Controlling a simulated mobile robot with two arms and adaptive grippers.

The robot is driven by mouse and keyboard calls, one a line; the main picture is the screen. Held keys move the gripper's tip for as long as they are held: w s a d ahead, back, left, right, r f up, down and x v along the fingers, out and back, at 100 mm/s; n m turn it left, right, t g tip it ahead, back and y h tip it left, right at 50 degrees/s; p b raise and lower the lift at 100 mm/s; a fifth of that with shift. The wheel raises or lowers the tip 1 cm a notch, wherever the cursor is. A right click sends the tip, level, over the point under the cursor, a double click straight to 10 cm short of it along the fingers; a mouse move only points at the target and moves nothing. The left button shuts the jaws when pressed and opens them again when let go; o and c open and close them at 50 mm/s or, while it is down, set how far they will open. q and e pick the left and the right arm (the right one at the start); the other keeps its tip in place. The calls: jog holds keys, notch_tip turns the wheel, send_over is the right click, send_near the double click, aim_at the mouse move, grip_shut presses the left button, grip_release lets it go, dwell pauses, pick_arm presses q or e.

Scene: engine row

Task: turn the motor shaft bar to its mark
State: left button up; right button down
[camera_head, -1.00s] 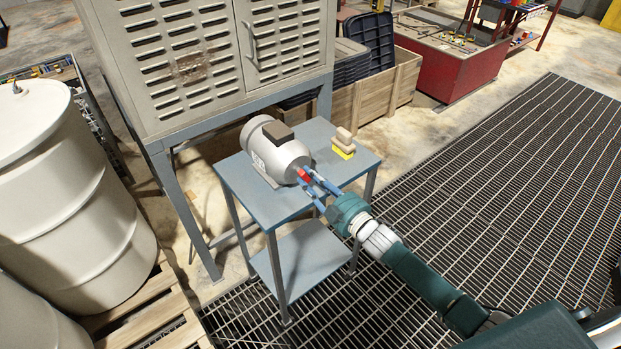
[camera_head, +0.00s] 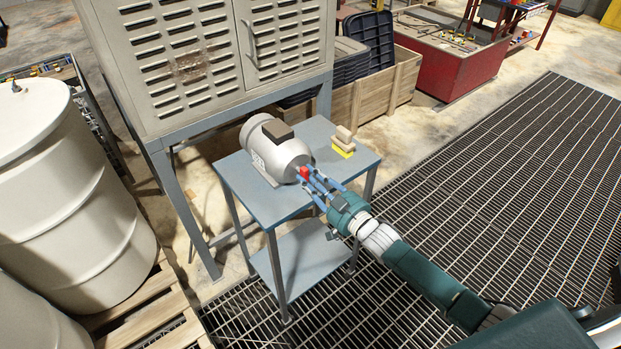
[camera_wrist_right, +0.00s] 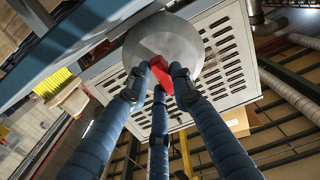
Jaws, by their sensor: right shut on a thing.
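The grey motor (camera_head: 282,152) with a dark box on top lies on the blue table (camera_head: 270,203). A red shaft bar (camera_head: 305,173) shows at its near right end. My right gripper (camera_head: 311,178) reaches in from the lower right and is shut on the bar. In the right wrist view the blue fingers surround the red bar (camera_wrist_right: 160,72) in front of the round motor end (camera_wrist_right: 165,42). The bar lies slanted there. I cannot make out a mark on the motor end. My left gripper is not in view.
A tan and yellow block-like object (camera_head: 343,142) stands on the table right of the motor. A louvred cabinet (camera_head: 190,60) stands behind. White drums (camera_head: 70,180) on a pallet are at the left. Open floor grating (camera_head: 500,180) lies to the right.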

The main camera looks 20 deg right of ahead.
jog(key=shift+f, duration=0.1)
jog(key=c, duration=1.5)
grip_release()
jog(key=v, duration=1.2)
